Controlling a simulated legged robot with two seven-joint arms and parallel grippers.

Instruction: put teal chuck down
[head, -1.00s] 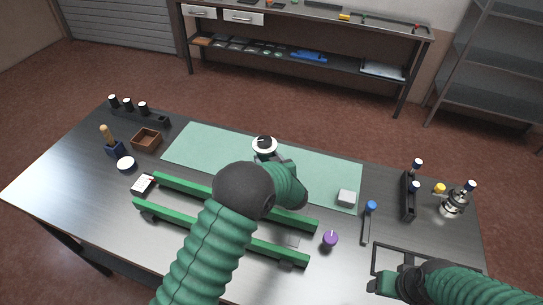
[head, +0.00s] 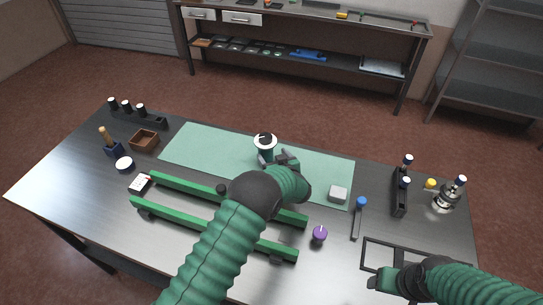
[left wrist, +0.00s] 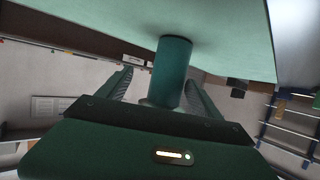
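The teal chuck (head: 266,151), a teal cylinder with a white and black top, stands upright on the green mat (head: 205,150). In the left wrist view the chuck (left wrist: 171,72) touches the mat (left wrist: 225,40), which fills the top of that view. My left gripper (head: 279,158) is close beside the chuck, on its near right side. In the left wrist view its fingers (left wrist: 160,88) are spread on either side of the chuck, with gaps visible. My right gripper (head: 376,281) hovers at the lower right by a dark frame; its finger opening is unclear.
Green rails (head: 190,225) lie in front of the mat. A white block (head: 338,194) sits on the mat's right end. A purple knob (head: 320,234), a blue-topped tool (head: 359,215) and a dark rack (head: 400,195) stand to the right. A brown tray (head: 144,140) is left.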

